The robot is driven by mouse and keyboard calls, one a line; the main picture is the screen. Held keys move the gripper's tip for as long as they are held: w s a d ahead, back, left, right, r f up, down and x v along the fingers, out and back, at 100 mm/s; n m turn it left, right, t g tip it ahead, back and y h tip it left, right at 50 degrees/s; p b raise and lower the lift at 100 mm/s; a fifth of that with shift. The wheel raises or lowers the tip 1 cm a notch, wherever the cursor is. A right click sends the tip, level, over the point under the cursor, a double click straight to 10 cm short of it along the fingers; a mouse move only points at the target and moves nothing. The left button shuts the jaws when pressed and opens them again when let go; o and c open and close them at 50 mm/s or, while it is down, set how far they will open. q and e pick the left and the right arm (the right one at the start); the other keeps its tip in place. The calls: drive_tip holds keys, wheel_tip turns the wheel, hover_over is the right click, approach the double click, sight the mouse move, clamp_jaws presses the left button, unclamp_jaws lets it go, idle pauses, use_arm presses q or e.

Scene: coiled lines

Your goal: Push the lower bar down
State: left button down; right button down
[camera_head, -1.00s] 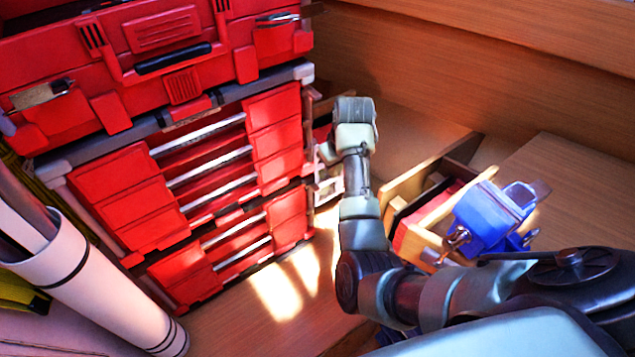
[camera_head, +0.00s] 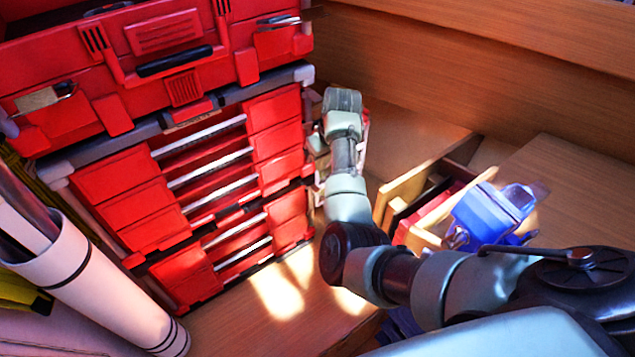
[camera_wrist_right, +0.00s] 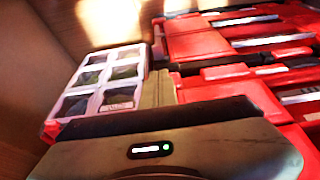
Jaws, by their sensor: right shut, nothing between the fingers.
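The red tool chest (camera_head: 120,195) stands at the left in the head view, with several silver bars across its drawer fronts. The lowest silver bar (camera_head: 243,250) is on the bottom drawer section. Another silver bar (camera_head: 234,230) lies just above it. My right gripper (camera_head: 318,150) is beside the chest's right edge, partly hidden by my wrist. In the right wrist view its fingers (camera_wrist_right: 156,88) are together and hold nothing, in front of the red drawers. I cannot tell whether they touch the chest. My left gripper is out of view.
A white frame with several windows (camera_wrist_right: 100,82) is left of the fingers in the wrist view. A blue object (camera_head: 490,212) sits by a wooden box at the right. A rolled white tube (camera_head: 95,275) leans at the left. Bare wooden floor lies before the chest.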

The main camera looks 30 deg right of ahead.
hover_over(317, 191)
wheel_tip(317, 191, down, 9)
drive_tip(key=shift+s+r+p, duration=0.1)
drive_tip(key=shift+s+p, duration=0.05)
drive_tip(key=shift+p, duration=0.3)
drive_tip(key=shift+f, duration=0.9)
wheel_tip(317, 191, down, 3)
drive_tip(key=shift+r+b, duration=0.1)
drive_tip(key=shift+b, duration=0.9)
drive_tip(key=shift+r, duration=0.15)
